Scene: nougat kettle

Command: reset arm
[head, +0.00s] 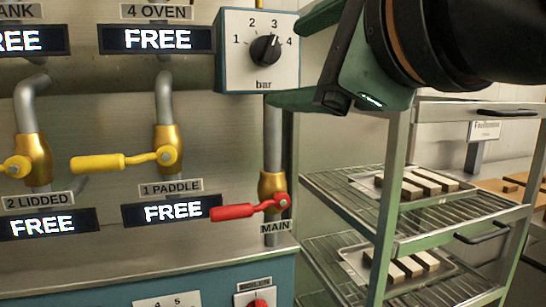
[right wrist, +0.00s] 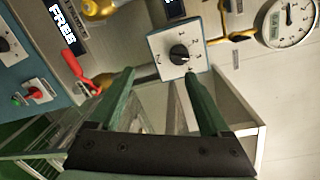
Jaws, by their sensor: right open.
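My right gripper (head: 291,63) is open and empty at the upper right of the head view, its green fingers pointing left toward the bar dial box. In the right wrist view the two fingers (right wrist: 159,74) stand apart with nothing between them. The bar dial box (head: 259,80) has a black knob (head: 265,50) with marks 1 to 4. The knob also shows in the wrist view (right wrist: 179,53), just beyond the fingertips. I cannot tell whether a fingertip touches the box. My left gripper is not in view.
A red handle (head: 235,211) marked MAIN lies level below the dial. Yellow handles (head: 100,162) sit on pipes to its left. A green rack (head: 388,150) with trays of bars (head: 430,182) stands below my right arm. A round gauge (right wrist: 290,22) shows in the wrist view.

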